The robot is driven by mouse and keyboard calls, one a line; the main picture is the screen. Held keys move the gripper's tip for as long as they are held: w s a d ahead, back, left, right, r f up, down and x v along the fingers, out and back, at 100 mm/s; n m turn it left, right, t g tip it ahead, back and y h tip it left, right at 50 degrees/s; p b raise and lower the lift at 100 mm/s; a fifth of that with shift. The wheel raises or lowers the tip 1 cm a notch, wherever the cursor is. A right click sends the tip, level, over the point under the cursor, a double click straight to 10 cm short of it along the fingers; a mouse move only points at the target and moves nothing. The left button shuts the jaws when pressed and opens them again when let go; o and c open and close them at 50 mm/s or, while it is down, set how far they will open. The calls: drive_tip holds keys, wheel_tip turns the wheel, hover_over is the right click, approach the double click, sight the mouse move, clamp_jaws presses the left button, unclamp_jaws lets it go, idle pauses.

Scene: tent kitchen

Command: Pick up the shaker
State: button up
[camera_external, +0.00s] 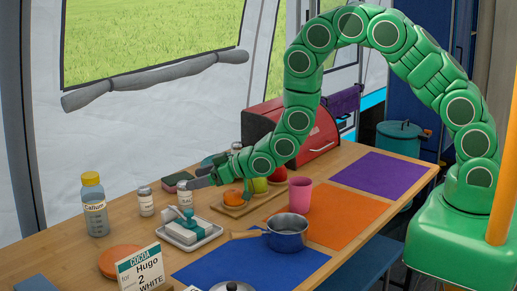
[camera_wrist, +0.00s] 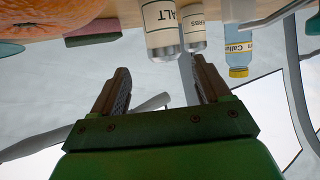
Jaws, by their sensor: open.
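A small white-labelled shaker with a metal-looking cap (camera_external: 185,196) stands on the table at the left of my gripper in the external view. In the wrist view this shaker (camera_wrist: 162,28) shows upside down, with the letters "ALT" on its label. A similar jar (camera_external: 146,202) stands further left; in the wrist view this jar (camera_wrist: 195,32) reads "RBS". My gripper (camera_external: 192,179) is open, low over the table and close to the near shaker. In the wrist view my fingertips (camera_wrist: 160,68) are spread and empty, with the "ALT" shaker just beyond them.
A yellow-capped bottle (camera_external: 95,212) stands at the left. A white tray with a butter-like block (camera_external: 189,231) lies in front of the shaker. An orange (camera_external: 233,197) and other fruit lie beside my wrist. A sponge (camera_external: 177,180) lies behind. A blue pot (camera_external: 287,234) stands nearer.

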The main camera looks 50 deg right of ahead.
sight(179, 186)
drive_tip(key=shift+s+a+f+x, duration=0.1)
drive_tip(key=shift+x, duration=1)
drive_tip(key=shift+s+a+f+x, duration=0.1)
drive_tip(key=shift+x, duration=0.95)
drive_tip(key=shift+s+a+f+x, duration=0.1)
drive_tip(key=shift+a+x, duration=0.05)
drive_tip(key=shift+x, duration=0.95)
drive_tip(key=shift+w+a+f, duration=0.15)
drive_tip(key=shift+w+a, duration=0.05)
drive_tip(key=shift+w, duration=0.2)
drive_tip(key=c, duration=1.1)
